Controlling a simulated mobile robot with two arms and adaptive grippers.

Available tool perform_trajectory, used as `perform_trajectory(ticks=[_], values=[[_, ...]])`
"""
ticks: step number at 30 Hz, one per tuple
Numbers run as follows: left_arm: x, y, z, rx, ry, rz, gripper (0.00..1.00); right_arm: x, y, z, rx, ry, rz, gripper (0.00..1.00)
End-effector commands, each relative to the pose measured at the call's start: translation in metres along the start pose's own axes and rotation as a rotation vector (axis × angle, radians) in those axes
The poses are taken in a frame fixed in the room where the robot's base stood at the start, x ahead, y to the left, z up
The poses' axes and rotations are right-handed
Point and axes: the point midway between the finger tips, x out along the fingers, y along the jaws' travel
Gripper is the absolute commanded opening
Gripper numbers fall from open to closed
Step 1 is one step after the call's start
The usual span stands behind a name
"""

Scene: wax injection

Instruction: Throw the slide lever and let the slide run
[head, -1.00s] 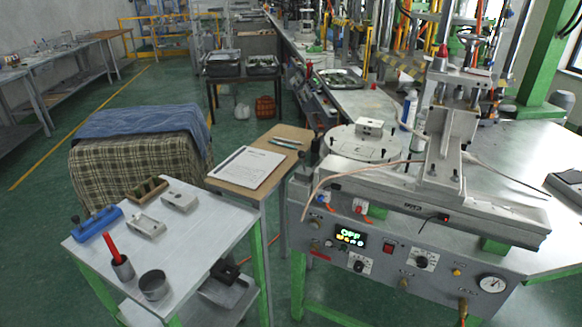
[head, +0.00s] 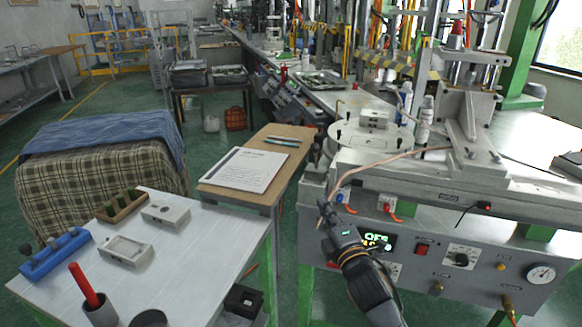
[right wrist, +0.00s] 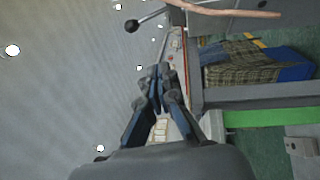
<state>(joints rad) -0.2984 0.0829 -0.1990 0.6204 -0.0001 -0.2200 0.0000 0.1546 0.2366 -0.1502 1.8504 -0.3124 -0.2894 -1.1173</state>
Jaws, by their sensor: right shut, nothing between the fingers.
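In the right wrist view, a lever with a black ball knob (right wrist: 132,26) and a thin metal rod stands out from a grey face, beyond my fingertips and to their upper left. My right gripper (right wrist: 160,75) is shut and empty, apart from the lever. In the head view the right gripper (head: 325,208) is in front of the machine's left front corner, its forearm partly covering the green display (head: 376,238). I cannot clearly pick out the lever in the head view. The grey slide assembly (head: 468,130) stands on the machine top. My left gripper is out of view.
A copper-coloured hose (head: 395,160) runs over the machine's front edge close to my right gripper. A round plate (head: 348,140) carries a metal block (head: 374,118). The white table (head: 195,250) at left holds moulds and cups. A clipboard (head: 245,168) lies on a small table.

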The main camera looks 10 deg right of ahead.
Motion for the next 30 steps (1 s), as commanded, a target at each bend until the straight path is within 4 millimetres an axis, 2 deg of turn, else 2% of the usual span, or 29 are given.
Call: perform_trajectory(ticks=[3, 6, 17, 23, 30], values=[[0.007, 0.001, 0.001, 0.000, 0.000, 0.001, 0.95, -0.001, 0.025, 0.001, -0.054, -0.002, 0.059, 0.00], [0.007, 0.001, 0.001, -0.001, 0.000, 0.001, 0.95, -0.001, 0.033, 0.001, -0.070, -0.003, 0.075, 0.00], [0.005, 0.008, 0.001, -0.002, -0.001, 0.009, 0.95, 0.003, 0.033, 0.001, -0.067, -0.003, 0.073, 0.00], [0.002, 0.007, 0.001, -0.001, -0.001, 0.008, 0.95, 0.030, 0.037, 0.001, -0.065, -0.004, 0.075, 0.00], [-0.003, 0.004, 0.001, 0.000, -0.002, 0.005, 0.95, 0.082, 0.040, 0.001, -0.065, -0.004, 0.073, 0.00]])
